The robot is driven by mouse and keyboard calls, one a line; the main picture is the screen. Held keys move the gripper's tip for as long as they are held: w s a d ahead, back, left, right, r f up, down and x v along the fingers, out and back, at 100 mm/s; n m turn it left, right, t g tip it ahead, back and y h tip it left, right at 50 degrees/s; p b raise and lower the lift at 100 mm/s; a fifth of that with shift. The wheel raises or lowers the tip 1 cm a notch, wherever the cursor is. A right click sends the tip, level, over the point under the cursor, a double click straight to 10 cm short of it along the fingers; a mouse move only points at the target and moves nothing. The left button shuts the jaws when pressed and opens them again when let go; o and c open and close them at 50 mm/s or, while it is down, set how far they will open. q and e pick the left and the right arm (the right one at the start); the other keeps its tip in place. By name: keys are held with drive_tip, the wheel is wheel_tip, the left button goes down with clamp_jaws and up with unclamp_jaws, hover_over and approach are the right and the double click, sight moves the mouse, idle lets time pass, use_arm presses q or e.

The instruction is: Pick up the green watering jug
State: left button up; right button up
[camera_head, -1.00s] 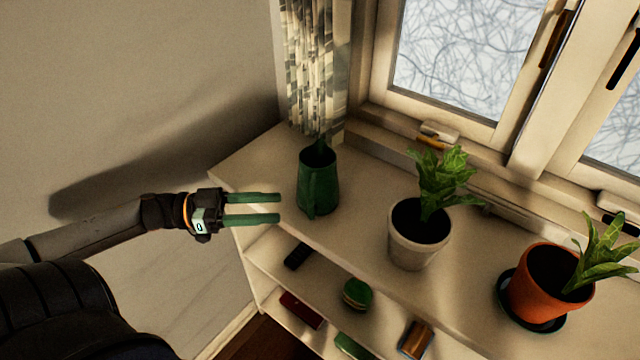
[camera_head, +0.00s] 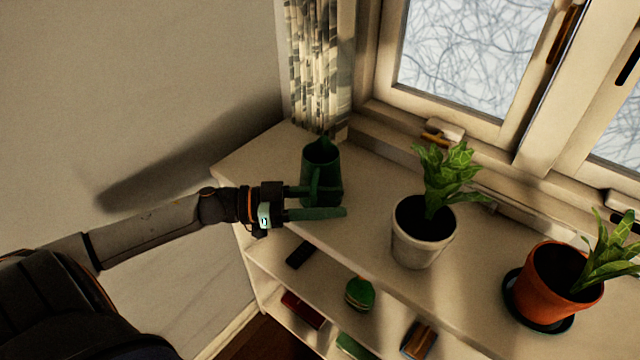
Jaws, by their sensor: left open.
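The green watering jug (camera_head: 323,162) stands upright on the shelf top, near the curtain at the window corner. Its handle side faces me. My left gripper (camera_head: 330,202) comes in from the left with its two green fingers open and pointing right. The far finger overlaps the lower part of the jug around the handle, and the near finger passes in front of the jug. I cannot tell whether the handle lies between the fingers or whether they touch it. My right gripper is out of view.
A white shelf unit (camera_head: 373,232) carries the jug. A plant in a white pot (camera_head: 420,245) stands right of the jug, and a plant in an orange pot (camera_head: 550,285) further right. Lower shelves hold several small items. The curtain (camera_head: 315,70) hangs close behind the jug.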

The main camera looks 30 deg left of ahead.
use_arm(q)
drive_tip(key=shift+w+d, duration=0.15)
drive_tip(key=shift+d, duration=0.1)
clamp_jaws()
idle(1.4)
